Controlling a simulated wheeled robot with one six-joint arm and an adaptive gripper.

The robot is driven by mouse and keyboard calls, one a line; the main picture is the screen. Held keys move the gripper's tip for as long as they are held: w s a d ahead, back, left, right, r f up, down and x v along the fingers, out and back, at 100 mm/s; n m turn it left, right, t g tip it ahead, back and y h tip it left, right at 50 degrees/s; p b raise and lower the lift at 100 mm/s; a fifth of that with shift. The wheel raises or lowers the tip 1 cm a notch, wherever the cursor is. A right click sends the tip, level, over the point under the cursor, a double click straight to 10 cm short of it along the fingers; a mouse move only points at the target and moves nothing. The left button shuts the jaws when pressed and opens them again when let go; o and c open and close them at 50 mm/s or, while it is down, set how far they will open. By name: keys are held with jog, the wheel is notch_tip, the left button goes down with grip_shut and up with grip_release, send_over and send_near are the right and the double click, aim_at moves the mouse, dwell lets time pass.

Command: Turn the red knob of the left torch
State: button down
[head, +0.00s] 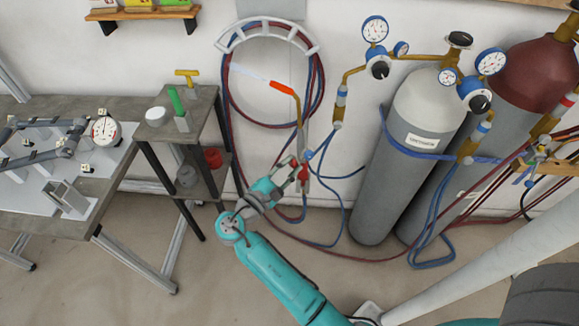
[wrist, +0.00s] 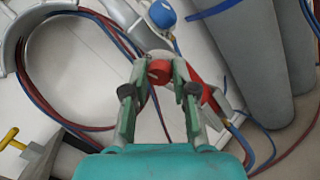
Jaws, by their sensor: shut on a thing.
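The left torch (head: 300,125) hangs upright by the wall, with a brass neck bent up to the left and an orange tip (head: 282,87). A pale bluish-white streak (head: 250,75) extends left from the tip. My gripper (head: 299,172) is at the torch's lower end. In the wrist view, the red knob (wrist: 159,71) sits between the fingertips of my gripper (wrist: 159,74), which are shut on it. The torch's blue knob (wrist: 161,14) is just beyond, clear of the fingers. A red part (wrist: 203,91) lies right beside the right finger.
Red and blue hoses loop on a wall hanger (head: 268,30) behind the torch. Grey gas cylinders (head: 395,165) with gauges stand to the right. A small shelf stand (head: 190,110) and a workbench (head: 80,205) are at left. Another torch lies at the far right (head: 541,150).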

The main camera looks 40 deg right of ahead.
dwell(0.3)
jog(key=c, duration=0.9)
grip_release()
jog(key=a, duration=0.4)
jog(key=s+a, duration=0.1)
jog(key=a, duration=0.3)
jog(key=s+a+f, duration=0.1)
jog(key=a, duration=0.2)
jog(key=shift+a, duration=0.4)
